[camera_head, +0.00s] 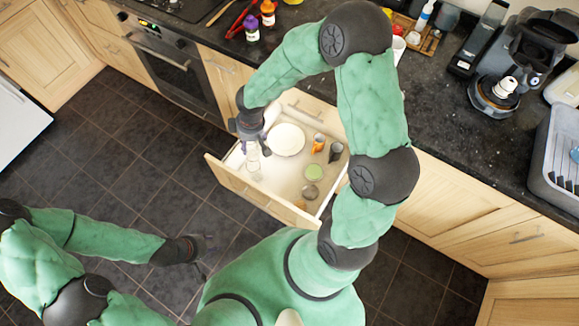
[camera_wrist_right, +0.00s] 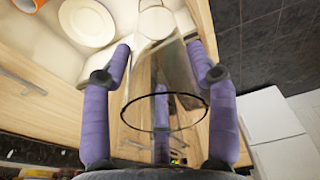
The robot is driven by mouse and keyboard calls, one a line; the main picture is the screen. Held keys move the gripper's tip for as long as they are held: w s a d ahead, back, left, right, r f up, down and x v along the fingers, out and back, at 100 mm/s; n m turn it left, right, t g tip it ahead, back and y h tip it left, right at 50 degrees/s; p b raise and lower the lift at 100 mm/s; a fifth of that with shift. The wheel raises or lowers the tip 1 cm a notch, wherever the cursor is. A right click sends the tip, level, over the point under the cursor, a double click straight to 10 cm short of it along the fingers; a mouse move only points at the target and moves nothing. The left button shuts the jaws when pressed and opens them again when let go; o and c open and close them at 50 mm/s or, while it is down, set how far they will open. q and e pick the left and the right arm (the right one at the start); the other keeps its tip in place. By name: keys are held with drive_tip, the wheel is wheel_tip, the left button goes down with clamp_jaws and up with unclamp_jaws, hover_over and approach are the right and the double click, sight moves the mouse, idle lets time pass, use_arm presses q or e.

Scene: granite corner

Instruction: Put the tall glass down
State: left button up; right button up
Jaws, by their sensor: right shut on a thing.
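The tall glass (camera_wrist_right: 165,75) is clear, with a dark-edged rim close to the right wrist camera and its base pointing away. My right gripper (camera_wrist_right: 160,48) has its purple fingers on either side of the glass, shut on it. In the head view the glass (camera_head: 252,158) hangs below the right gripper (camera_head: 251,136), over the left end of the open drawer (camera_head: 264,188). I cannot tell whether its base touches the drawer floor. My left gripper (camera_head: 203,246) is low over the dark floor tiles, away from the drawer, and its fingers are too small to read.
In the drawer are a white plate (camera_head: 287,139), an orange cup (camera_head: 318,143), a dark cup (camera_head: 336,152), a green bowl (camera_head: 314,172) and a small round dish (camera_head: 310,191). The granite counter (camera_head: 440,130) behind holds a coffee machine (camera_head: 520,55) and a dish rack (camera_head: 555,160).

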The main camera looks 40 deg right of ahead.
drive_tip(key=s+d+f+n+g+b, duration=0.1)
drive_tip(key=f+n+b, duration=0.5)
drive_tip(key=f+n, duration=0.6)
drive_tip(key=s+d+f+n+g+b, duration=0.1)
drive_tip(key=s+d+f+n+b, duration=0.2)
drive_tip(key=f+n, duration=1)
wheel_tip(320, 180, down, 5)
drive_tip(key=s+b, duration=0.1)
drive_tip(key=b, duration=0.2)
drive_tip(key=shift+s+d+n+g+b, duration=0.15)
drive_tip(key=shift+d+n+g+b, duration=0.05)
drive_tip(key=shift+n+g+b, duration=0.1)
drive_tip(key=shift+f, duration=0.15)
drive_tip(key=o, duration=1.4)
drive_tip(key=shift+c, duration=0.2)
wheel_tip(320, 180, up, 12)
drive_tip(key=w+p, duration=0.1)
drive_tip(key=p, duration=0.5)
drive_tip(key=shift+w+d, duration=0.2)
drive_tip(key=shift+d, duration=0.05)
